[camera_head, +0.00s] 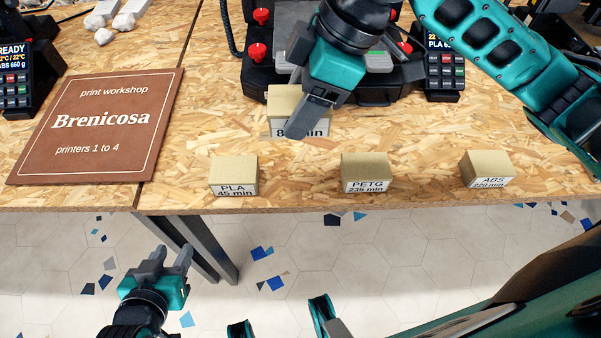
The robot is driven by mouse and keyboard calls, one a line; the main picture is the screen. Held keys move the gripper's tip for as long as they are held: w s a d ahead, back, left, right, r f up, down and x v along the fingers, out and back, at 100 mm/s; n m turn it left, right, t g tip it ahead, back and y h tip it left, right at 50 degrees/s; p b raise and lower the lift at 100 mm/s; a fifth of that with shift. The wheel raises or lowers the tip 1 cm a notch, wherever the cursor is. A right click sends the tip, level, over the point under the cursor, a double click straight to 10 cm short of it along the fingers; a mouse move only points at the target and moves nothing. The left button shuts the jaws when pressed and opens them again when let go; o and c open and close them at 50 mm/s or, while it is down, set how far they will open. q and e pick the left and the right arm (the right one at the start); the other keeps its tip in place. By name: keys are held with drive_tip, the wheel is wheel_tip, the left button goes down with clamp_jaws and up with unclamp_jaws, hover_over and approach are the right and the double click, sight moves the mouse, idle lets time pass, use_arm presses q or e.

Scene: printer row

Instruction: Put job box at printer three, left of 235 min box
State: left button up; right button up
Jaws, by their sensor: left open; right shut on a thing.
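My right gripper (312,118) reaches down from the top centre and is shut on a tan job box (282,102). The box's label shows "8" and "min"; my fingers hide the rest. It is in front of the printer, and I cannot tell whether it touches the table. The PETG 235 min box (366,171) stands near the table's front edge, right of and nearer than the held box. The PLA 45 min box (233,175) stands in the same row to the left. My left gripper (173,258) is open and empty, before the table's front edge.
The ABS 220 min box (487,169) stands at the right of the front row. A dark printer (375,95) with red knobs is behind. A brown Brenicosa sign (100,127) lies on the left. The chipboard table (300,182) is bare between the PLA and PETG boxes.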

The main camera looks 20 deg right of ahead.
wheel_tip(320, 180, down, 11)
drive_tip(key=b, duration=0.3)
drive_tip(key=shift+r, duration=0.2)
wheel_tip(320, 180, down, 5)
drive_tip(key=shift+b, duration=0.8)
drive_tip(key=o, duration=1.2)
drive_tip(key=shift+c, duration=0.2)
drive_tip(key=p+v, duration=0.4)
drive_tip(key=v, duration=0.8)
